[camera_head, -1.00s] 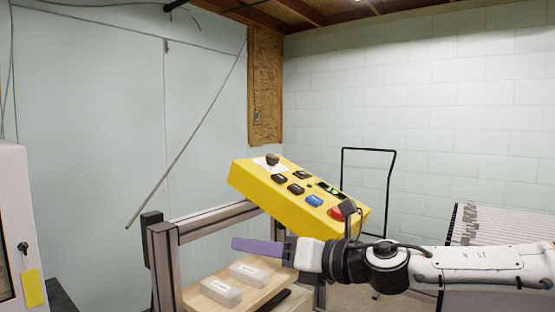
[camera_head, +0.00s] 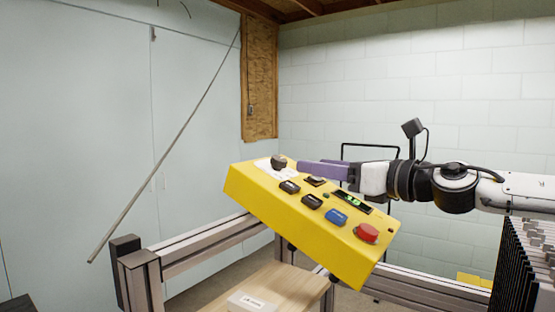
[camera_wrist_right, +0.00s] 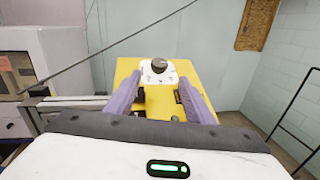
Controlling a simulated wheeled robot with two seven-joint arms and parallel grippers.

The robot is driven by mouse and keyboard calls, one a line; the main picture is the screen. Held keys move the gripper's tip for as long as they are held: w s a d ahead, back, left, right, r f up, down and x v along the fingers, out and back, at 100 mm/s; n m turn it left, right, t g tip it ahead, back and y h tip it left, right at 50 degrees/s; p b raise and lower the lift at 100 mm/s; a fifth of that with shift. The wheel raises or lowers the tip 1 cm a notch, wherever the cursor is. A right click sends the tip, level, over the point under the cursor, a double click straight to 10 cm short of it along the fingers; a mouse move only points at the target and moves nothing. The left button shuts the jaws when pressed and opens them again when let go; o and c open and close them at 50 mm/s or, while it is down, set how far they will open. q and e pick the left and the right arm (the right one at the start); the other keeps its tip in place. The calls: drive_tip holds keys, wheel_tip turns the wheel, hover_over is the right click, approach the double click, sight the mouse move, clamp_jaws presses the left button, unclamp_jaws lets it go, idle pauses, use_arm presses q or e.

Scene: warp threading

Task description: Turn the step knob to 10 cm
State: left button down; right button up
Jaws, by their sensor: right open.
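The step knob (camera_head: 279,161) is a small dark round knob on a white dial plate (camera_head: 262,168) at the upper left of the yellow control box (camera_head: 255,205). In the right wrist view the knob (camera_wrist_right: 157,66) lies ahead of and between the purple fingers. My right gripper (camera_head: 299,168) comes from the right over the box, its fingertips close to the knob; I cannot tell if they touch. The right wrist view shows the fingers (camera_wrist_right: 160,95) spread apart with nothing between them. The dial's markings are too small to read. My left gripper is not in view.
The box also carries black buttons (camera_head: 290,187), a blue button (camera_head: 336,217), a red button (camera_head: 367,233) and a green display (camera_head: 353,200). A metal frame (camera_head: 200,247) stands below. A wooden board (camera_head: 285,285) holds a pale block (camera_head: 252,302). A dark-slatted rack (camera_head: 515,265) is at right.

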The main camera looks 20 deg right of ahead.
sight(284, 161)
drive_tip(key=x, duration=0.4)
drive_tip(key=shift+a, duration=0.25)
drive_tip(key=x, duration=0.4)
drive_tip(key=shift+w+f, duration=0.1)
drive_tip(key=shift+w, duration=0.2)
drive_tip(key=shift+w+a, duration=0.3)
drive_tip(key=shift+w, duration=0.35)
drive_tip(key=shift+c, duration=0.3)
drive_tip(key=c, duration=1)
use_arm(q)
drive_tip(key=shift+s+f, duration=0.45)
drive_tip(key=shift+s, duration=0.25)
use_arm(e)
drive_tip(key=shift+a, duration=0.1)
